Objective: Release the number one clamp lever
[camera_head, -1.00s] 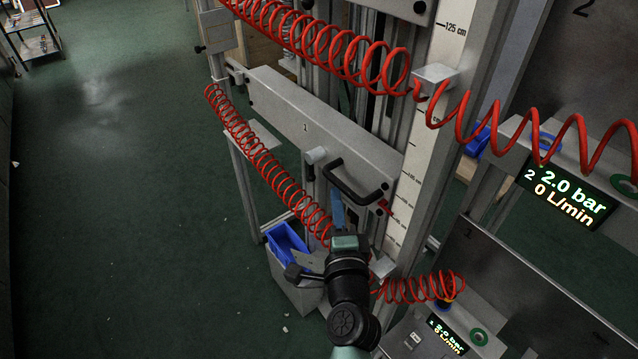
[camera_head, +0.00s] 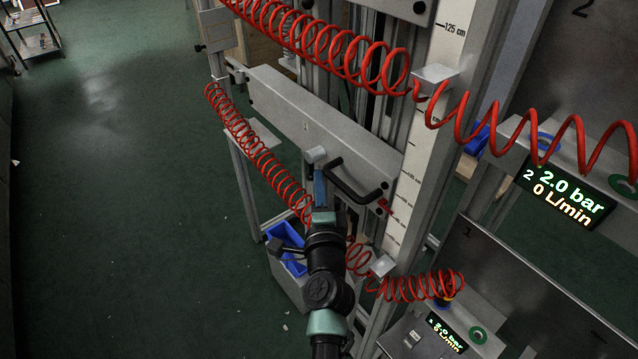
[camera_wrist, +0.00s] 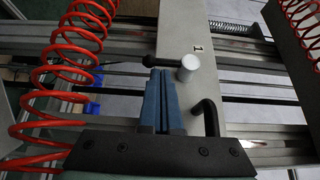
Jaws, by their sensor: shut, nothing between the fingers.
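The number one clamp lever (camera_wrist: 165,64) is a short black lever on a pale round hub (camera_wrist: 188,68), mounted on the grey beam marked 1 (camera_wrist: 200,30). In the wrist view it points left from the hub. In the head view the hub (camera_head: 315,155) shows at the beam, and the lever is mostly hidden by my fingers. My gripper (camera_wrist: 161,74) has blue fingers, shut and empty. Its tips are right at the lever's outer part; I cannot tell whether they touch. The gripper also shows in the head view (camera_head: 319,174), just below the hub.
A black bar handle (camera_head: 355,190) sits on the beam right of the hub; it also shows in the wrist view (camera_wrist: 208,112). Red coiled hoses (camera_head: 250,145) hang close to my arm on the left. A blue bin (camera_head: 285,238) stands below. A scaled post (camera_head: 410,180) rises at right.

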